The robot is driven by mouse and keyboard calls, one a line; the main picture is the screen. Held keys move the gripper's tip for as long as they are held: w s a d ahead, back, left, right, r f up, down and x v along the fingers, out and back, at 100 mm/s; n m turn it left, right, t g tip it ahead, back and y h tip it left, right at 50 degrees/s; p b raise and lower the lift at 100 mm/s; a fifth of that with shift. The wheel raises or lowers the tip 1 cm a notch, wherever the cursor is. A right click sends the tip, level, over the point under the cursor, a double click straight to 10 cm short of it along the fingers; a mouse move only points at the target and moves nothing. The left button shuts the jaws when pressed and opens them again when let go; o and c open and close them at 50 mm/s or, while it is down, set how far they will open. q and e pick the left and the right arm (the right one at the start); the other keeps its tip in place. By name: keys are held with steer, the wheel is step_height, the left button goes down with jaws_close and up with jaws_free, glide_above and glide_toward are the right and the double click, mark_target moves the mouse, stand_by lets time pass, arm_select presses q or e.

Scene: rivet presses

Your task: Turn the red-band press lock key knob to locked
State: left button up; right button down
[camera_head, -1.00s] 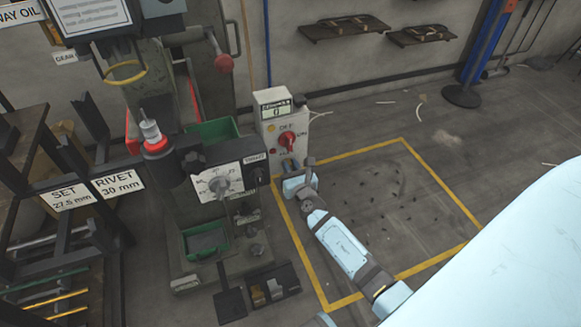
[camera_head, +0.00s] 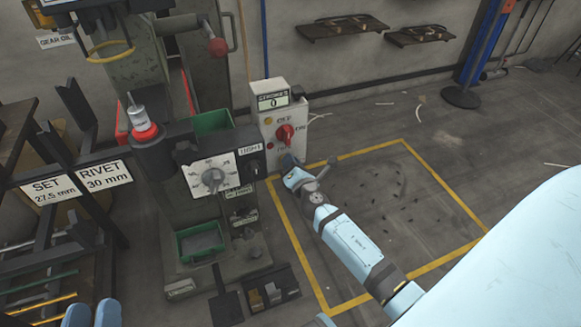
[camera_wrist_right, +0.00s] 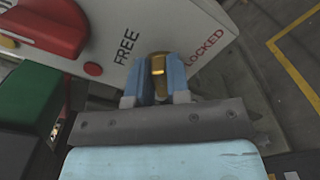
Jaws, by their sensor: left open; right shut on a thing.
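The red-band press (camera_head: 205,165) stands at the left in the head view, with a red ring (camera_head: 146,132) on its column part. Its control box (camera_head: 277,100) has a red switch and a counter reading 0. In the right wrist view, the brass lock key knob (camera_wrist_right: 158,66) sits between the printed words FREE on the left and LOCKED in red on the right. My right gripper (camera_wrist_right: 160,84) is shut on the knob, its blue fingers on both sides. In the head view my right gripper (camera_head: 291,165) hides the knob. My left gripper (camera_head: 92,314) is open at the bottom left, apart from the press.
A red switch handle (camera_wrist_right: 45,22) and a green part (camera_wrist_right: 28,97) are close to the right gripper. A dark rack (camera_head: 50,200) with signs stands at the far left. The yellow-marked floor area (camera_head: 385,205) is clear except for small dark bits.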

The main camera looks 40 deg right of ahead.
arm_select(q)
steer(key=shift+d+f+h+b, duration=0.4)
steer(key=shift+f+b, duration=0.1)
steer(key=shift+b, duration=0.8)
arm_select(e)
steer(key=shift+d+f+m, duration=0.1)
steer(key=shift+f+m, duration=0.1)
steer(key=shift+m, duration=1.8)
steer(key=shift+d+f+m, duration=0.1)
steer(key=shift+f+m, duration=0.05)
steer(key=shift+m, duration=2.15)
steer(key=c, duration=1.1)
jaws_free()
steer(key=shift+s, duration=0.1)
